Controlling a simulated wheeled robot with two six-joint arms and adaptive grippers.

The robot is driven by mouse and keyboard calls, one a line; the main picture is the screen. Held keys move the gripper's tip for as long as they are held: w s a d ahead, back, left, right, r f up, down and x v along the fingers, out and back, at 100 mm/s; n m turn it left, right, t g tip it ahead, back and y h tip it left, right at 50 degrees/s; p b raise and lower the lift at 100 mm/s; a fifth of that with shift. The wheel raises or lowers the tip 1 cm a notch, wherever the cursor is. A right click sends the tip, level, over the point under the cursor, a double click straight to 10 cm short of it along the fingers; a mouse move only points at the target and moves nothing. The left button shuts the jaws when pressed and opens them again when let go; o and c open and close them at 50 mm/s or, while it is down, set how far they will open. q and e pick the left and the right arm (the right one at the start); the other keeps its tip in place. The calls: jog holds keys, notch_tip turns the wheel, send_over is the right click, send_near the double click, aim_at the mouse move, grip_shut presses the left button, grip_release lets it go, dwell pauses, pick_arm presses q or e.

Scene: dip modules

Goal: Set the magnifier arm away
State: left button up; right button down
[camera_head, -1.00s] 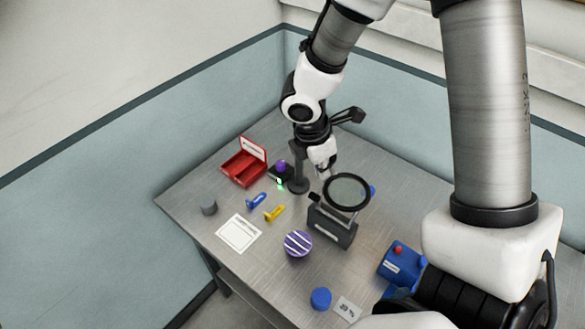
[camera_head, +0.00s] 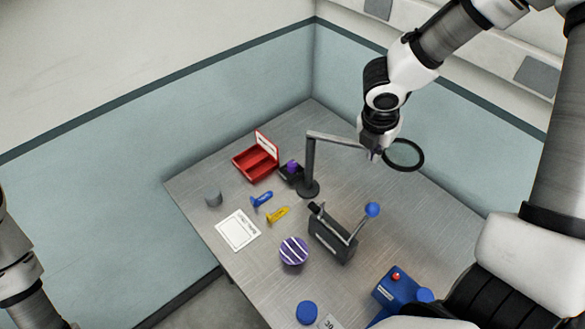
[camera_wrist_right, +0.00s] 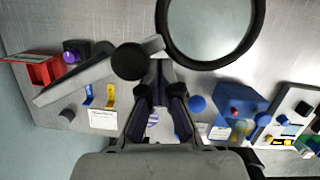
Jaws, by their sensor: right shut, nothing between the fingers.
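The magnifier arm (camera_head: 335,138) reaches from an upright post to the right and ends in a dark ring lens (camera_head: 404,155) near the back right of the table. The ring lens (camera_wrist_right: 212,28) and its bar (camera_wrist_right: 80,75) also show in the right wrist view. My right gripper (camera_head: 375,154) is shut and empty, beside the bar's outer end near the ring. Its fingers show in the right wrist view (camera_wrist_right: 160,85); whether they touch the bar is unclear. Of my left arm only a part shows at the left edge; its gripper is out of view.
A dark grey box (camera_head: 332,236) with a blue-knobbed lever (camera_head: 372,210) stands clear of the lens. A red bin (camera_head: 255,163), a striped purple disc (camera_head: 293,251) and a blue device (camera_head: 393,291) are around it. The back right tabletop looks clear.

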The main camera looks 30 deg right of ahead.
jog(key=w+d+p, duration=0.3)
jog(key=w+d, duration=0.2)
jog(key=w, duration=0.1)
jog(key=shift+w+r+p, duration=0.15)
jog(key=shift+w+p, duration=0.05)
jog(key=shift+p, duration=0.2)
jog(key=shift+w+d+r, duration=0.1)
jog(key=shift+d, duration=0.05)
dwell(0.3)
